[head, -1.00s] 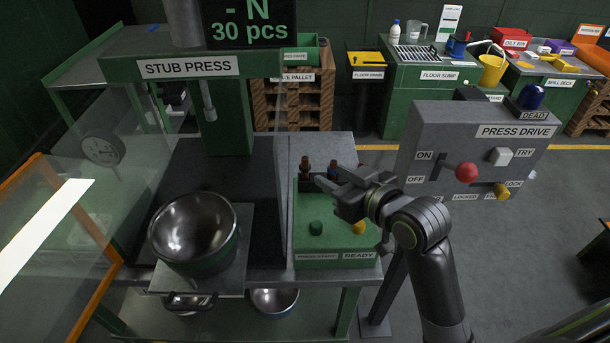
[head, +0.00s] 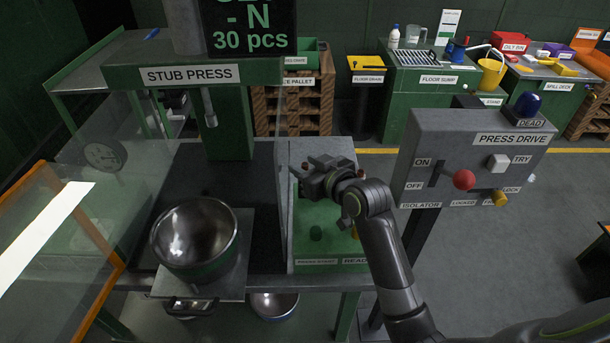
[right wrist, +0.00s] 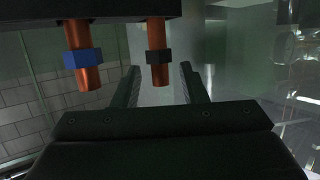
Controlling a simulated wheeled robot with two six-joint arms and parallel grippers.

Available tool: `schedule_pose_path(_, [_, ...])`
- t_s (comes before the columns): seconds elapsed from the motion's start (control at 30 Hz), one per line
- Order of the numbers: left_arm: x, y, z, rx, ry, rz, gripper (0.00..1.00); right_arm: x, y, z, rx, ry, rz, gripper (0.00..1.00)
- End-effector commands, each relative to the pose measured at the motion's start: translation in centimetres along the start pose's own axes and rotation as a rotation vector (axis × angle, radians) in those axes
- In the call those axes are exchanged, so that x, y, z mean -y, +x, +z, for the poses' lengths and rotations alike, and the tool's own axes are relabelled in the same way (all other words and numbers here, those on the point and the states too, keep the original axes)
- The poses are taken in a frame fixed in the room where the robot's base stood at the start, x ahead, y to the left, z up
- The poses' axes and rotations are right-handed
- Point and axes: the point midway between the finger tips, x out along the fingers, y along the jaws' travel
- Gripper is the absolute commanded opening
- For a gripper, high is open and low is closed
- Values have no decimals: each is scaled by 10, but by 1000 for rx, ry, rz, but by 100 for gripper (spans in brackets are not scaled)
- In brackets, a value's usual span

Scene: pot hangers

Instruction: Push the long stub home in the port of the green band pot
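The green band pot (head: 195,235) is a steel bowl on a plate at the press, open side up. Its green band (head: 208,270) shows low on the front; I cannot make out its port. My right gripper (head: 312,180) is over the back of the green start console, its fingers toward the left. In the right wrist view it is open (right wrist: 160,85), with a copper stub with a black collar (right wrist: 158,58) in line with the gap between the fingers. A copper stub with a blue collar (right wrist: 83,58) is outside the left finger. My left gripper is out of view.
The green console (head: 330,235) carries a green button (head: 316,232). The press drive box (head: 465,160) with a red knob stands right of my arm. A clear guard panel (head: 75,230) with an orange frame is at left. Another steel bowl (head: 274,305) is below.

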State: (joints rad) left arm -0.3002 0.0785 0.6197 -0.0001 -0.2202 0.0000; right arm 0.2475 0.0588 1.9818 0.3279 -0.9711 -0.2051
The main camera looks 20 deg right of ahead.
Motion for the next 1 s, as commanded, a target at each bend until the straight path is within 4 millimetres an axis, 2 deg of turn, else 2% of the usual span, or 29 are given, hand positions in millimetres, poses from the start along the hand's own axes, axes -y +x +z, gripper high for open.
schedule_pose_path(0.1, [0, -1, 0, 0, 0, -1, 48, 0, 6, 0, -1, 0, 0, 39])
schedule_pose_path(0.33, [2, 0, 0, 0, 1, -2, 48, 0, 7, 0, -1, 0, 0, 39])
schedule_pose_path(0.63, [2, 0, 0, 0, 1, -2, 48, 0, 6, 0, -1, 0, 1, 0])
schedule_pose_path(1.0, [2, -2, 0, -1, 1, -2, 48, 0, 6, -2, -1, 0, 1, 0])
